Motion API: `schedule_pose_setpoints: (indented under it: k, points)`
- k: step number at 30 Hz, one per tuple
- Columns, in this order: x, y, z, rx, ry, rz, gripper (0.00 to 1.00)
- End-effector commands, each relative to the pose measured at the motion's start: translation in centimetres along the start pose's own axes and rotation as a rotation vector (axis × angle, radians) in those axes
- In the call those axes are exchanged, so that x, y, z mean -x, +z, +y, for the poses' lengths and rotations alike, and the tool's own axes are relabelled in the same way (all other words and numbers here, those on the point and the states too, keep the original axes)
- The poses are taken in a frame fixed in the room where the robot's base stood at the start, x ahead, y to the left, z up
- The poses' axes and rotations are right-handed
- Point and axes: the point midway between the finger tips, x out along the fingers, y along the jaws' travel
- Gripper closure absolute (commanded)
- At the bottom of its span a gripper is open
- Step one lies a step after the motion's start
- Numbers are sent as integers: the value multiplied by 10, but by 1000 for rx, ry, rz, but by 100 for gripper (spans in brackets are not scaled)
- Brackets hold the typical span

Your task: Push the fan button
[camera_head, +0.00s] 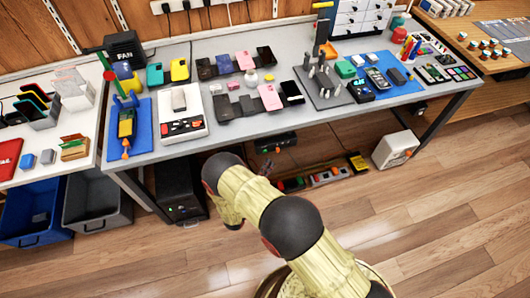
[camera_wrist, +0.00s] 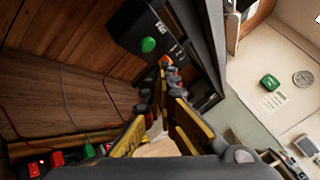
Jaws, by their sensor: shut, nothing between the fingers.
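A black control box (camera_wrist: 150,25) with a round green button (camera_wrist: 148,45) and small white markings shows at the upper middle of the wrist view. The markings are too small to read. A small orange part (camera_wrist: 166,61) is beside my fingertips. My gripper (camera_wrist: 163,72) is shut and empty, with its tips close to the box, below and right of the green button. I cannot tell whether they touch anything. In the head view, a black box (camera_head: 275,142) hangs under the table's front edge. A dark box lettered FAN (camera_head: 123,48) stands at the table's back left.
The grey table (camera_head: 235,125) carries several phones and tools. Beneath it are a strip with coloured parts (camera_head: 310,179), a black cabinet (camera_head: 180,190) and a white box (camera_head: 395,149). Blue (camera_head: 30,214) and grey (camera_head: 96,205) bins stand left. Open wooden floor lies in front.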

Motion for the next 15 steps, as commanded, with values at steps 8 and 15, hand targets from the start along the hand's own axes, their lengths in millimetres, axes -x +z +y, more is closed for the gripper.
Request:
schedule_pose_setpoints:
  k: [8, 15]
  points:
    - [18, -12, -14, 1, 1, 0, 100]
    - [30, -22, -23, 0, 0, -1, 100]
